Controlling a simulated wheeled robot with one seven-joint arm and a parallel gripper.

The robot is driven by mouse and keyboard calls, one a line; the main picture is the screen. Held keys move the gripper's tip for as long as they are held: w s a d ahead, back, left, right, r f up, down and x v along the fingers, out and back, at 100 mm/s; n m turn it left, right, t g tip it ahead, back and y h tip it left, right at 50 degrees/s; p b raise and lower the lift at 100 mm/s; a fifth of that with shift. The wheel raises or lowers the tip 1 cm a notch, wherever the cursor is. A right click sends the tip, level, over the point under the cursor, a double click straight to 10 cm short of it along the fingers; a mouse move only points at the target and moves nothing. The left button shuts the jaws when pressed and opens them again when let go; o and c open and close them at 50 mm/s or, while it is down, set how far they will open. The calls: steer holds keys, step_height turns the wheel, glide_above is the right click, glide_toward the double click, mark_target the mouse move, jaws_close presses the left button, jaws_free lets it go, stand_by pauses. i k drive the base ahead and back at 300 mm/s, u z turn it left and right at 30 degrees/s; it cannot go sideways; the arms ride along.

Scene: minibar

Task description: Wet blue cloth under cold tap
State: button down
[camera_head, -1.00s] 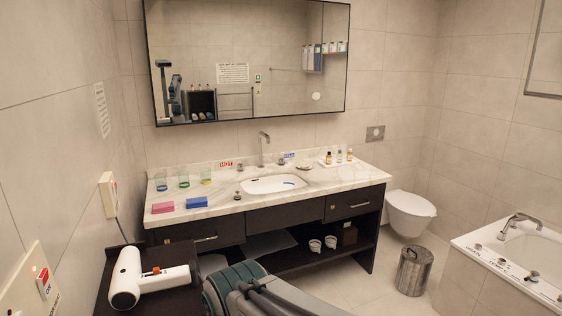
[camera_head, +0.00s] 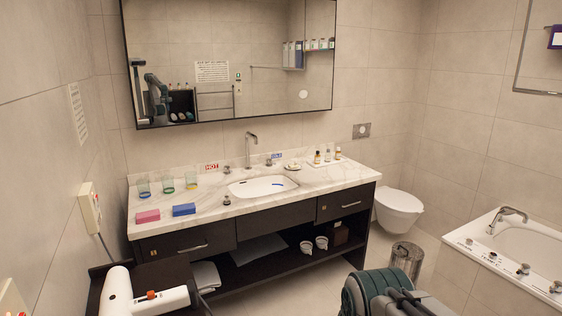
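A blue folded cloth or block (camera_head: 184,209) lies on the marble counter (camera_head: 330,178), left of the sink, beside a pink one (camera_head: 148,216). The white sink (camera_head: 258,187) is set in the counter and has a small blue mark or item inside. A curved metal spout (camera_head: 251,143) stands behind it. A red HOT label (camera_head: 211,167) is left of the spout and a blue label (camera_head: 277,156), its text too small to read surely, is right. A small knob (camera_head: 268,162) stands near the blue label. My gripper is out of view; only my arm links show at the bottom.
Several glasses (camera_head: 168,184) stand at the counter's back left. A tray with small bottles (camera_head: 327,157) is at the right. A white hair dryer (camera_head: 135,297) is front left. A bin (camera_head: 406,260), toilet (camera_head: 398,207) and bathtub (camera_head: 510,245) are to the right.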

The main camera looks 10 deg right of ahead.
mark_target(269, 160)
steer(key=z, duration=0.45)
steer(key=i, duration=3.4)
steer(key=u, duration=0.4)
steer(key=i, duration=0.5)
steer(key=u, duration=0.2)
